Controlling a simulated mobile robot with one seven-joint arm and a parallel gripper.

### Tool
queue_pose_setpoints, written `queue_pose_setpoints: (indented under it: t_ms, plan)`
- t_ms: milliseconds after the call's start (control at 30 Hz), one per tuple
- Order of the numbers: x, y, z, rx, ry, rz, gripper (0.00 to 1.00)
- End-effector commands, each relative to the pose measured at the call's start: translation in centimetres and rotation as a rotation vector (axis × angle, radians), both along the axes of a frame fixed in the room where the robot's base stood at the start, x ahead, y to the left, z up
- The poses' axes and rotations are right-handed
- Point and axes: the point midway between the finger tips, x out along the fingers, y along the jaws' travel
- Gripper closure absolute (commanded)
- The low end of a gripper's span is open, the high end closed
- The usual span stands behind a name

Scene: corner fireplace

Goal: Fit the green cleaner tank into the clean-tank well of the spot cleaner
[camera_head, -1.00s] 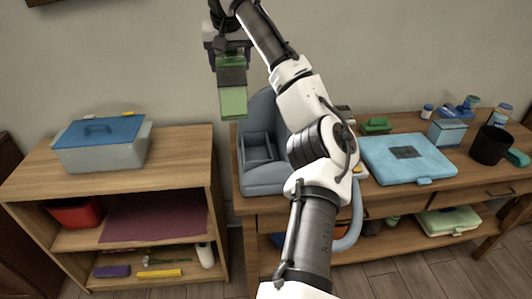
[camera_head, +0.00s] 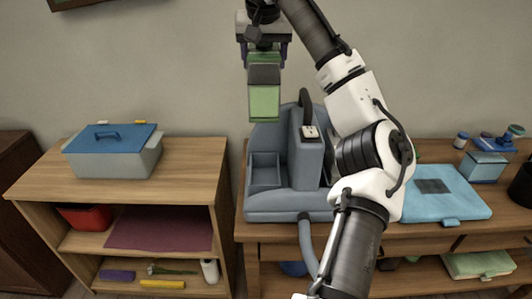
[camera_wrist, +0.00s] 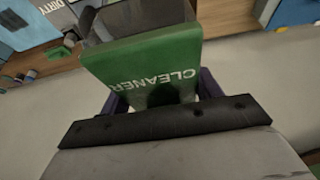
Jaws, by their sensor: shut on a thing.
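The green cleaner tank (camera_head: 264,103) is upright in my gripper (camera_head: 264,57), with a green top, a dark grey band and a translucent green lower part. In the wrist view its green face (camera_wrist: 145,70) reads "CLEANER", seen upside down. My gripper is shut on the top of the tank and holds it in the air. The blue-grey spot cleaner (camera_head: 305,165) stands on the right-hand bench, with an open well (camera_head: 265,172) on its left side. The tank hangs above this well, clear of it. The machine's right side is partly hidden behind my arm.
A grey bin with a blue lid (camera_head: 112,150) stands on the left shelf unit (camera_head: 190,165). A light-blue flat case (camera_head: 440,192) lies on the bench to the right. A grey hose (camera_head: 308,240) hangs from the spot cleaner's front. A narrow gap separates the two furniture pieces.

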Motion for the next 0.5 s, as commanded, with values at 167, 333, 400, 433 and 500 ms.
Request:
queue_pose_setpoints:
  t_ms: [167, 333, 400, 433, 500]
  plan:
    - [0.0, 0.0, -4.7, 0.003, 0.000, 0.001, 0.95]
    - [0.0, 0.0, -8.9, 0.003, 0.001, 0.002, 0.95]
    - [0.0, 0.0, -10.4, 0.002, 0.000, 0.001, 0.95]
    - [0.0, -0.1, -11.2, 0.001, -0.001, -0.001, 0.95]
    - [-0.1, -0.1, -13.0, 0.001, 0.000, 0.000, 0.95]
